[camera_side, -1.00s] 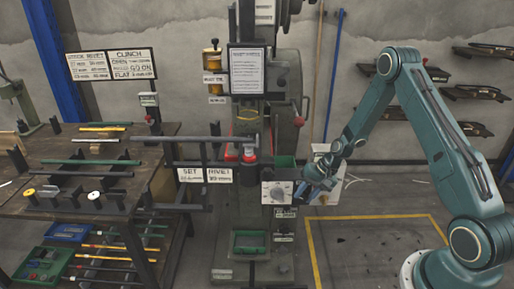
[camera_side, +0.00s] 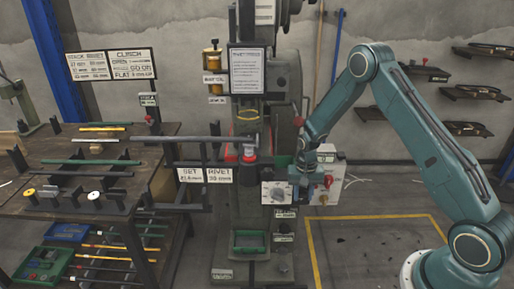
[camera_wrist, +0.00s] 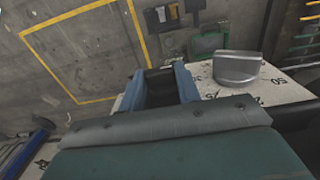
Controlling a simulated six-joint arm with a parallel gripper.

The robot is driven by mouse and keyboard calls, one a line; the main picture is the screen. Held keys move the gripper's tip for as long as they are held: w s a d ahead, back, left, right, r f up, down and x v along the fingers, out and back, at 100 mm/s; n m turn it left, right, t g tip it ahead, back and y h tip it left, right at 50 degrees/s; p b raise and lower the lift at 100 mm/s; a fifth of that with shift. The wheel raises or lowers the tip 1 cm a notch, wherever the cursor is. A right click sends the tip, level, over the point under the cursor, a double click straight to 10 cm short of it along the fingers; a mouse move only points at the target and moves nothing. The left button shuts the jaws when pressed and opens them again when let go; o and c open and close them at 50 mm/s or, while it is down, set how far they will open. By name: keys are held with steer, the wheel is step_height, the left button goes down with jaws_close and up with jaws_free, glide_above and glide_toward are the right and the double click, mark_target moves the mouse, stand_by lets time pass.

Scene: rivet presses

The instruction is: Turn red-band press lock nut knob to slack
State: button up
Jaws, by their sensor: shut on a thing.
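The press with red bands (camera_side: 249,152) stands mid-picture in the side view. Its white dial plate carries a grey knob (camera_side: 279,193). In the wrist view the grey knob (camera_wrist: 238,68) sits on the numbered white plate (camera_wrist: 285,92), right of my jaws and apart from them. My gripper (camera_side: 304,172) points down beside the upper right of the plate. In the wrist view my gripper (camera_wrist: 160,82) has its blue fingers shut on a dark part (camera_wrist: 160,90) between them. I cannot tell whether that is the lock nut knob; its shape is mostly hidden.
A white box (camera_side: 334,168) with a red knob stands right behind my gripper, partly covered. A workbench (camera_side: 150,135) with rods and trays is at the left. A green tray (camera_side: 249,240) sits low on the press. The yellow-outlined floor (camera_side: 370,250) at the right is mostly clear.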

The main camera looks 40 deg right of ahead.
mark_target(302, 195)
steer(key=o, duration=1)
steer(key=shift+w+r, duration=0.1)
steer(key=shift+r, duration=6.8)
steer(key=shift+a, duration=0.1)
